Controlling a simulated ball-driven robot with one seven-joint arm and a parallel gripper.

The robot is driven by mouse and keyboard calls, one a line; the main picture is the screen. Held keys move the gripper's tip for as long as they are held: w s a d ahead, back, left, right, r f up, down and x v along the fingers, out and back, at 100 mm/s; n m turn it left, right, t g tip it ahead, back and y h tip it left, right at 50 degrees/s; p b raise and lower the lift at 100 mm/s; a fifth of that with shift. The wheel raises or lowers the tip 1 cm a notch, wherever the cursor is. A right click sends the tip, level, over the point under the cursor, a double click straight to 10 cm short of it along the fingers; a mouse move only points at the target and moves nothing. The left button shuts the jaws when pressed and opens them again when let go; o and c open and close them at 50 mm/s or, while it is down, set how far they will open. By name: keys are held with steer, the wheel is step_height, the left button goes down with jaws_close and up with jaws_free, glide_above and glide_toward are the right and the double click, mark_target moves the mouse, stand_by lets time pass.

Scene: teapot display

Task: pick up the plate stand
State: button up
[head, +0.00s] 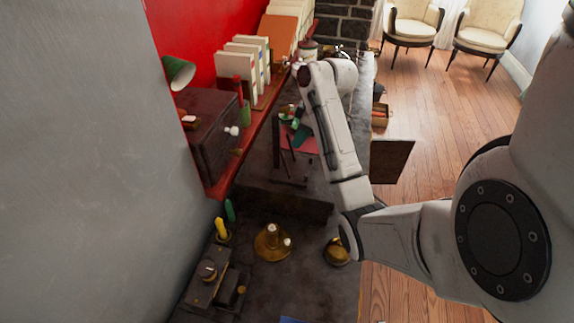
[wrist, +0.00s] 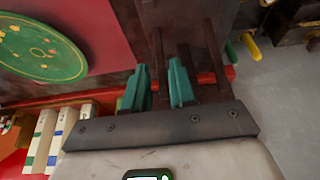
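My gripper (wrist: 160,82) has two teal fingers, seen in the wrist view with a gap between them. A thin dark wooden bar (wrist: 159,52) shows in or behind that gap; I cannot tell if the fingers touch it. More dark wood (wrist: 216,55) stands just right of the fingers. These look like parts of the plate stand, but its outline is partly hidden by the fingers. In the head view, thin dark legs (head: 290,165) show on the dark tabletop beside a red area (head: 300,143), below my wrist. A green decorated plate (wrist: 42,48) lies left of the fingers against red.
A red-edged shelf with books (head: 238,68) and a dark cabinet (head: 207,130) runs along the left. Brass pieces (head: 271,241) and a dark block stand nearer on the tabletop. A square board (head: 391,160) is at the right edge, with wooden floor beyond.

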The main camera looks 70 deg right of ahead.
mark_target(292, 153)
steer(key=shift+w+f+b, duration=0.25)
steer(key=shift+f+b, duration=0.2)
steer(key=shift+f, duration=0.2)
steer(key=shift+b+x, duration=0.35)
steer(key=shift+x, duration=1.8)
steer(key=shift+w+a, duration=0.1)
jaws_close()
steer(key=shift+r, duration=0.1)
